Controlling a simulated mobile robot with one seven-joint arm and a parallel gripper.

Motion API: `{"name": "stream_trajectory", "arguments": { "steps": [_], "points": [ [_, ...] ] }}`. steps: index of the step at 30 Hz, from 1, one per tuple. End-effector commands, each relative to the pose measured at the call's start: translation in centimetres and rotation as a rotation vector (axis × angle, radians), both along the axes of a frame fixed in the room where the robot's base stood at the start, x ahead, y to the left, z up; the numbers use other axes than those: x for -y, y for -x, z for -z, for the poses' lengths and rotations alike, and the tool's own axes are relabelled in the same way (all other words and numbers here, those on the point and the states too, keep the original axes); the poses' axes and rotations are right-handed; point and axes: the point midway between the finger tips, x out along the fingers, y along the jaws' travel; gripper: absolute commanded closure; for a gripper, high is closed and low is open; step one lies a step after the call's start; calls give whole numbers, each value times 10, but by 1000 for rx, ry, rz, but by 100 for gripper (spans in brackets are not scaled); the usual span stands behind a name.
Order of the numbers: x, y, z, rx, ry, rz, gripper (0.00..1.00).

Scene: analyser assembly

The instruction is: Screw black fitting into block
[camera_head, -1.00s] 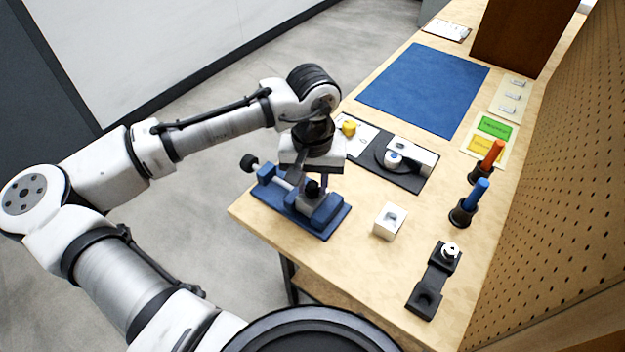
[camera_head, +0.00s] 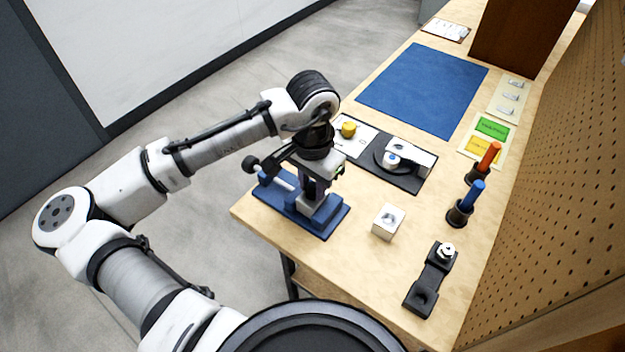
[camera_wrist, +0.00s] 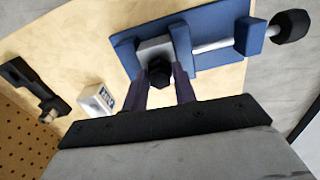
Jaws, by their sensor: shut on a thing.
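A blue vise (camera_head: 328,222) stands at the table's near left corner and clamps a light grey block (camera_head: 304,208). The block also shows between the vise jaws in the wrist view (camera_wrist: 152,47). A black fitting (camera_wrist: 160,72) sits at the block, with its dark head towards the wrist camera. My gripper (camera_wrist: 160,82) points down over the vise, with its fingers shut on the black fitting from both sides. In the head view my gripper (camera_head: 312,192) hides the fitting. How deep the fitting sits in the block cannot be told.
A white block (camera_head: 388,222) stands right of the vise. A black holder (camera_head: 430,282) with a pale fitting lies farther right. Behind are a dark fixture plate (camera_head: 408,180), blue and orange-handled tools in stands, and a blue mat (camera_head: 425,88). A pegboard borders the right.

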Motion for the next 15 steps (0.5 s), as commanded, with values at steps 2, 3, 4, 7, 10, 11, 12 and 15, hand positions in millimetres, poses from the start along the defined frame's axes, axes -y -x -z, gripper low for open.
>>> {"name": "stream_trajectory", "arguments": {
  "steps": [2, 3, 4, 7, 10, 11, 12, 15],
  "points": [
    [1, 0, -1, 0, 3, 66, 95],
    [1, 0, -1, 0, 1, 89, 95],
    [0, 0, 0, 1, 1, 99, 95],
    [0, 0, 0, 1, 1, 110, 95],
    [0, 0, 0, 1, 1, 109, 95],
    [0, 0, 0, 1, 1, 108, 95],
    [0, 0, 0, 1, 1, 108, 95],
    [1, 0, 0, 1, 2, 147, 95]
  ]
}}
